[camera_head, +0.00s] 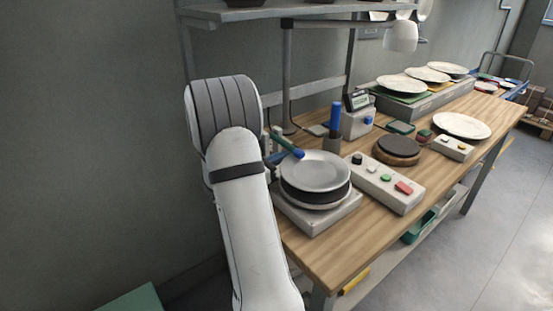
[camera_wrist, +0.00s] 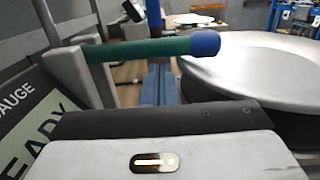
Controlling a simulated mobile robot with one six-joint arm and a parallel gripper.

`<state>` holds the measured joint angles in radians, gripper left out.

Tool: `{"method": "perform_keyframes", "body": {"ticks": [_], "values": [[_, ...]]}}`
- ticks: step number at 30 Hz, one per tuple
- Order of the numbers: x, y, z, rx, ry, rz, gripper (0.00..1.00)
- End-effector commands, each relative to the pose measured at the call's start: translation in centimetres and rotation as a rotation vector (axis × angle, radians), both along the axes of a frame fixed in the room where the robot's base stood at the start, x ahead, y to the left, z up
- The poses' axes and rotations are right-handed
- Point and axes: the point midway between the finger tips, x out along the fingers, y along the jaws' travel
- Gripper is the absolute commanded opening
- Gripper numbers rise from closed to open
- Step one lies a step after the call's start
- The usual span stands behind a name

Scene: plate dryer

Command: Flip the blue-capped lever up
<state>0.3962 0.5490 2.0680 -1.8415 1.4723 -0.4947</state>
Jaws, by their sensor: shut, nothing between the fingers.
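The lever is a green rod with a blue cap (camera_head: 298,152), and it lies nearly level beside the round plate stand. In the wrist view the blue cap (camera_wrist: 205,43) is close, with the green rod running left to a grey post (camera_wrist: 66,68). My gripper (camera_wrist: 158,82) is shut and empty, its narrow blue fingers showing just below the rod in the picture. I cannot tell if they touch it. In the head view my arm hides most of the gripper and the lever's base.
A grey plate (camera_head: 318,171) rests on the stand right of the lever. A gauge sign (camera_wrist: 25,115) is at the left in the wrist view. An upright blue cylinder (camera_head: 335,118), a button box (camera_head: 385,182) and a dark round pad (camera_head: 399,146) stand farther right on the wooden bench.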

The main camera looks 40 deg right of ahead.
Motion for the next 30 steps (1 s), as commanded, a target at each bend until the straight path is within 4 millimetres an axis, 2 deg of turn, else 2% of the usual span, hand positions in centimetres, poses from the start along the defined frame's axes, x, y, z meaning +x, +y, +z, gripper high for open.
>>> {"method": "perform_keyframes", "body": {"ticks": [5, 6, 12, 30], "values": [[0.0, 0.0, 0.0, 0.0, 0.0, 0.0, 0.0], [0.0, -0.8, 0.0, -0.001, 0.0, -0.001, 0.0], [0.1, 0.1, 0.3, 0.002, 0.015, 0.003, 0.0], [-0.1, 0.2, 1.4, 0.014, 0.136, 0.004, 0.0]]}}
